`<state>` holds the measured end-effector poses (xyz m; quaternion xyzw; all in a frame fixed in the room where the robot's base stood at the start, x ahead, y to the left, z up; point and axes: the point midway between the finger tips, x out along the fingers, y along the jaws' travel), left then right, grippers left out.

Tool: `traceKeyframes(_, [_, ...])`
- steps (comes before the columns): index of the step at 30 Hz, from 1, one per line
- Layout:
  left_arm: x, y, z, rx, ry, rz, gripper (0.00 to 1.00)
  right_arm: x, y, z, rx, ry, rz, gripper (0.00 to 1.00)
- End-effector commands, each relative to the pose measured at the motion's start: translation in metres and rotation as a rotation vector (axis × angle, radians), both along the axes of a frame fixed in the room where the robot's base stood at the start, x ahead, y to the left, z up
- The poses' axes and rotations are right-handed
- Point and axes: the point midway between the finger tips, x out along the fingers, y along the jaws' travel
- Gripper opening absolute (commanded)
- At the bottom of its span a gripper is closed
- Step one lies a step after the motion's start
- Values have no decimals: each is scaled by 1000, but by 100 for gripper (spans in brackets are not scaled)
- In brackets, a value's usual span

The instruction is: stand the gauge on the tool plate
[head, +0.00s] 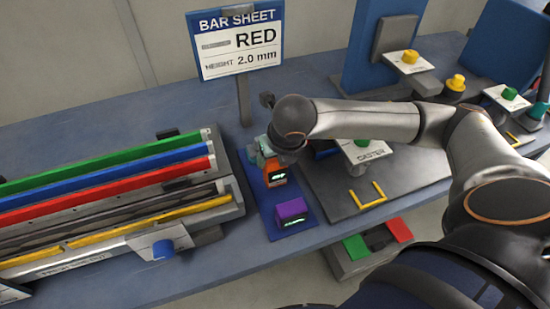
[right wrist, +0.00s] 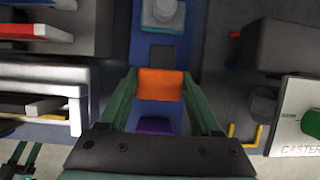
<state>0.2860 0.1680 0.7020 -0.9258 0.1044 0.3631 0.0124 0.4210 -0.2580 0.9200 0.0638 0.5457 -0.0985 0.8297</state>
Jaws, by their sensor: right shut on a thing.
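The orange block with a small dark display (head: 276,172), which looks like a gauge, is upright between the fingers of my right gripper (head: 270,156). In the right wrist view the fingers close on both sides of the orange block (right wrist: 160,84). It is over the far part of the dark blue tool plate (head: 272,219); I cannot tell whether its base touches. A purple block with a similar display (head: 291,211) stands on the plate's near part, partly hidden in the right wrist view (right wrist: 153,126).
A rack with green, blue, red, dark and yellow bars (head: 110,189) stands left of the plate. A grey board with a yellow corner mark (head: 369,199) lies right. A teal piece with a grey knob (right wrist: 163,14) sits beyond the orange block. A sign (head: 236,45) reads RED, 2.0 mm.

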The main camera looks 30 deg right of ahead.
Motion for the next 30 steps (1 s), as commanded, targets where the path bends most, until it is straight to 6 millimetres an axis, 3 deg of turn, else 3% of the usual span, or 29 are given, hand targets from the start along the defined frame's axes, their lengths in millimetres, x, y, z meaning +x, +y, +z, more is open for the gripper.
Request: traceKeyframes(30, [1, 0, -8, 0, -2, 0, 50, 1, 0, 0, 0, -2, 0, 0])
